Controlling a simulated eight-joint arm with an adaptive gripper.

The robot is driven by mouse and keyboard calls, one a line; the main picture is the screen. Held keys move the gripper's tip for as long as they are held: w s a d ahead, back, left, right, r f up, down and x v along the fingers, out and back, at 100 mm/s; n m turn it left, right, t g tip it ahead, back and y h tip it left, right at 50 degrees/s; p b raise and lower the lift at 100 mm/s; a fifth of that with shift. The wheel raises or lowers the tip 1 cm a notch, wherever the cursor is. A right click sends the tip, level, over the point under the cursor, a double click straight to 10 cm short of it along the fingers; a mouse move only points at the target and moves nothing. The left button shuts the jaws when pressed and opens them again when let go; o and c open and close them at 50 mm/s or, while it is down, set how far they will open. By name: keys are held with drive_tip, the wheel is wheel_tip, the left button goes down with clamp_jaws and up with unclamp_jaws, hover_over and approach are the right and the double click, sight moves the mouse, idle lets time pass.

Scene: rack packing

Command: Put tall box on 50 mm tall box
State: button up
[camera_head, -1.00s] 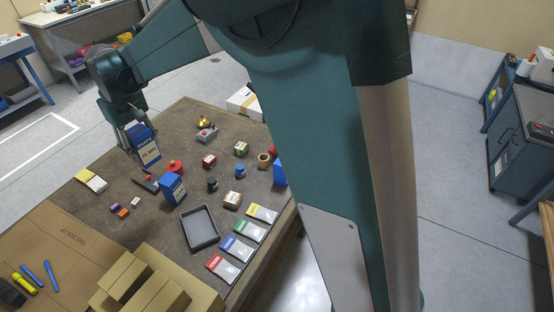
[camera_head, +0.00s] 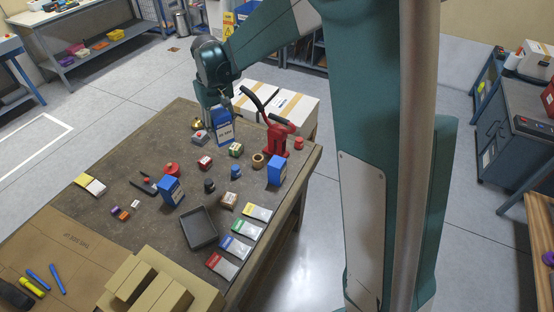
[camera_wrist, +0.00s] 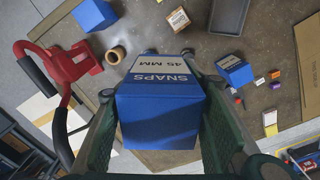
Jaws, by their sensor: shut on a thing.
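A blue tall box (camera_head: 224,131) with a white label is held upright by my gripper (camera_head: 218,106) over the back of the workbench. In the wrist view the held box (camera_wrist: 159,117) reads "SNAPS 45 MM" and sits between both fingers of my gripper (camera_wrist: 158,125). A second blue box (camera_head: 171,192) stands left of the dark tray; it also shows in the wrist view (camera_wrist: 235,71). A third blue box (camera_head: 276,171) stands near the right edge, also in the wrist view (camera_wrist: 94,14). I cannot read the size on either standing box.
A red lever tool (camera_head: 276,138) stands at the back right, near the held box. A brown ring (camera_head: 258,160), small boxes and jars lie around the middle. A dark tray (camera_head: 198,228) and coloured packets (camera_head: 240,228) lie toward the front; cardboard (camera_head: 60,240) covers the front left.

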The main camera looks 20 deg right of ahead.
drive_tip(key=s+d+m+p, duration=0.2)
drive_tip(key=d, duration=0.8)
drive_tip(key=s+d+m+p, duration=0.1)
drive_tip(key=s+d+p, duration=0.1)
drive_tip(key=d, duration=0.8)
hover_over(277, 161)
wheel_tip(277, 161, down, 4)
drive_tip(key=shift+s+f, duration=0.1)
drive_tip(key=shift+f, duration=0.25)
drive_tip(key=shift+f, duration=2.95)
drive_tip(key=shift+f, duration=2.05)
drive_tip(key=shift+f, duration=0.15)
